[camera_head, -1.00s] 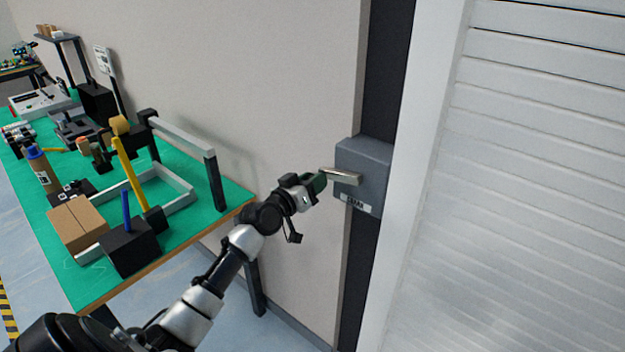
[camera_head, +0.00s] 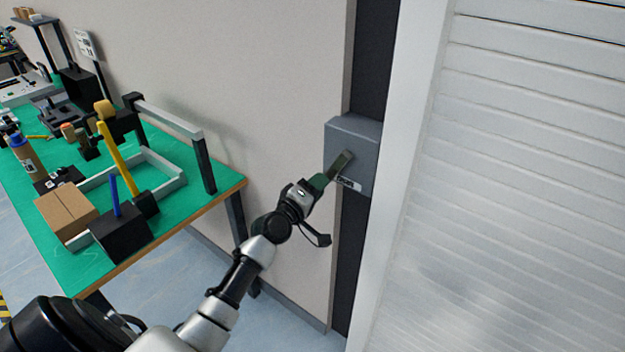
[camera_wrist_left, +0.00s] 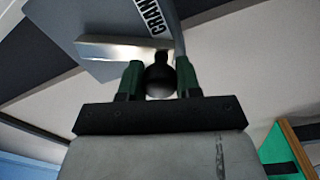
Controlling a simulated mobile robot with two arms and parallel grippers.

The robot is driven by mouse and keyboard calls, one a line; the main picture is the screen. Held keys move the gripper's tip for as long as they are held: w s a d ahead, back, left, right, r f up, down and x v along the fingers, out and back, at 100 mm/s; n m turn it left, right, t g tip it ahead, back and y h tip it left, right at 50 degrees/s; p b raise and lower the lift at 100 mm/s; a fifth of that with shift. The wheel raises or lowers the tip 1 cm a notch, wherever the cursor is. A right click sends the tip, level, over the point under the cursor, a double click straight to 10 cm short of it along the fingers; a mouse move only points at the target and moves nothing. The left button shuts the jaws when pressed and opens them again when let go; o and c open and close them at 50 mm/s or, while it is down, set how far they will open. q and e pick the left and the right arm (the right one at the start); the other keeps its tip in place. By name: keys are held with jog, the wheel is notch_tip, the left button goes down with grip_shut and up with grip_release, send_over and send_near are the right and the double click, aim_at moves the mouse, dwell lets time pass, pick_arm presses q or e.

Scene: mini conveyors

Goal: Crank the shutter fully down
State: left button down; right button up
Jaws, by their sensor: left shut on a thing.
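The white slatted shutter (camera_head: 530,180) fills the right of the head view; its lower edge is out of view. A grey crank box (camera_head: 365,135) is fixed to the dark strip beside it. The metal crank arm (camera_head: 341,164) points down and left from the box. My left gripper (camera_head: 322,182) is at the outer end of the crank arm. In the left wrist view, the gripper (camera_wrist_left: 160,80) is shut on the dark round crank knob (camera_wrist_left: 160,82), between green fingers. The crank arm also shows there (camera_wrist_left: 118,50), below the box's label. My right gripper is not in view.
A green-topped workbench (camera_head: 205,205) stands at the left against the beige wall, holding a cardboard box (camera_head: 66,212), a black block (camera_head: 122,232) and tools. The floor between bench and shutter is clear.

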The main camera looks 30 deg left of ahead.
pick_arm(q)
jog(key=shift+d+f+n, duration=0.25)
jog(key=shift+d+n, duration=0.25)
jog(key=shift+n, duration=0.2)
jog(key=c, duration=0.8)
grip_release()
jog(key=shift+s, duration=0.1)
jog(key=s, duration=0.3)
jog(key=s+b, duration=0.1)
jog(key=s, duration=0.6)
jog(key=shift+s+a+f, duration=0.25)
jog(key=shift+s+a, duration=0.1)
jog(key=shift+a, duration=0.05)
